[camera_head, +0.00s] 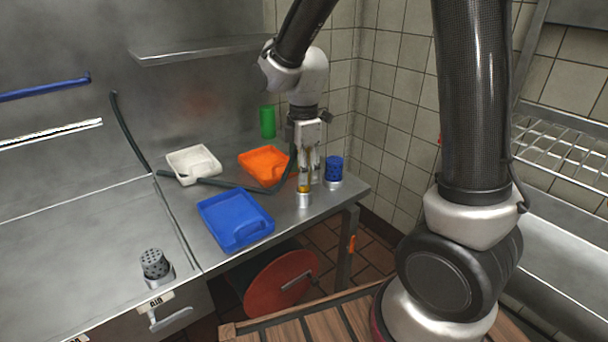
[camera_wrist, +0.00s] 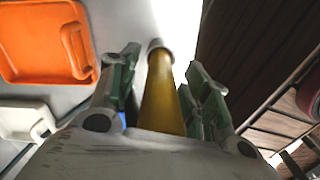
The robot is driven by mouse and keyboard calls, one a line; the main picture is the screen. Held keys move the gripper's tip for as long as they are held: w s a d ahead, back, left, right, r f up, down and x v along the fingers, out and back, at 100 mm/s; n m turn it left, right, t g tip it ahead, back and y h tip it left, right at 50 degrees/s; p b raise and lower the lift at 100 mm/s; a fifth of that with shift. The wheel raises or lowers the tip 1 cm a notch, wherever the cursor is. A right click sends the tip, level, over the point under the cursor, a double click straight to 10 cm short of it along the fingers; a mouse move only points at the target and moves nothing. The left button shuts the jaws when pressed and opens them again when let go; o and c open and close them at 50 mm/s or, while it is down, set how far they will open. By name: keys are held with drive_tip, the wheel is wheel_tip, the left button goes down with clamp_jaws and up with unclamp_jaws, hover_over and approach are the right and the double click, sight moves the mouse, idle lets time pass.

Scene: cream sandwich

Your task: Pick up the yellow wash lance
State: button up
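The yellow wash lance (camera_head: 304,187) stands upright near the front right of the steel counter, with a silver cup-like piece (camera_head: 303,200) at its foot. My gripper (camera_head: 308,172) points down over it, and its fingers hide part of the lance. In the wrist view the lance (camera_wrist: 162,98) runs between the two fingers of my gripper (camera_wrist: 164,62). The fingers are apart, with gaps showing beside the lance near the tips. The lance's near end is hidden by the gripper body.
A blue cylinder (camera_head: 334,168) stands close to the right. An orange tray (camera_head: 262,163), a white tray (camera_head: 193,163) and a blue tray (camera_head: 235,219) lie to the left. A dark hose (camera_head: 235,186) runs among them. A green cylinder (camera_head: 267,122) stands behind.

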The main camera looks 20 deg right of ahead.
clamp_jaws()
